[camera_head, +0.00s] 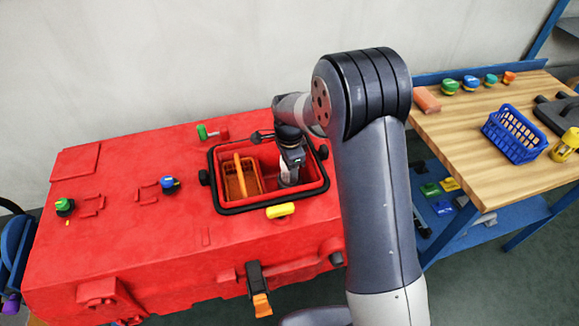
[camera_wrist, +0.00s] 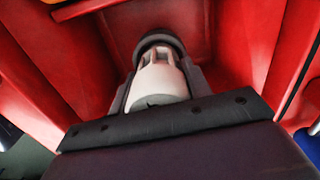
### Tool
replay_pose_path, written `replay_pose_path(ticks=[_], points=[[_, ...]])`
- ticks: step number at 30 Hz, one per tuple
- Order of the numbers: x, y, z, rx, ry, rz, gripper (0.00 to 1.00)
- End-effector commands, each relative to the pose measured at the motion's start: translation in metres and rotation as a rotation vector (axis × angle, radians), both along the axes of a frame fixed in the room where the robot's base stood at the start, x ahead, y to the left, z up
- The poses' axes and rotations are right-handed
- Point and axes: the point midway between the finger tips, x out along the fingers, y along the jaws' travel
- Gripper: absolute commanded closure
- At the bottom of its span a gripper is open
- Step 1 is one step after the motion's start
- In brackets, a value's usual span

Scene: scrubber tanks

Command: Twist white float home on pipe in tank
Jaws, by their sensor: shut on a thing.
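The white float (camera_wrist: 158,85) is in the wrist view, between the two fingers of my gripper (camera_wrist: 158,98). It has slots near its far end, and a dark ring lies beyond it. My gripper is shut on the float and reaches down into the open red tank (camera_head: 262,154). In the head view the float shows as a pale piece (camera_head: 287,174) under my gripper (camera_head: 289,181), in the right part of the tank. The pipe is hidden behind the float and gripper, so I cannot tell how the float sits on it.
An orange basket (camera_head: 240,184) fills the tank's left part, close to my gripper. A black rim (camera_head: 262,211) edges the opening. A yellow handle (camera_head: 280,210) lies at its front. A wooden bench (camera_head: 480,150) with a blue basket (camera_head: 513,135) stands at the right.

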Motion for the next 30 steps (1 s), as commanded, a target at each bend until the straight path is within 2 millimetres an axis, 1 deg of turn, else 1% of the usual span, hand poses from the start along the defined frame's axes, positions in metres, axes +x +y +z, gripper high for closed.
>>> replay_pose_path(ticks=[9, 28, 29, 30], points=[[0.0001, 0.0000, -0.0003, 0.000, 0.000, -0.001, 0.77], [0.0000, 0.0000, -0.0082, 0.000, 0.000, 0.000, 0.76], [0.0000, 0.0000, -0.0081, 0.000, 0.000, 0.000, 0.80], [0.0000, 0.0000, -0.0080, 0.000, 0.000, 0.001, 0.80]])
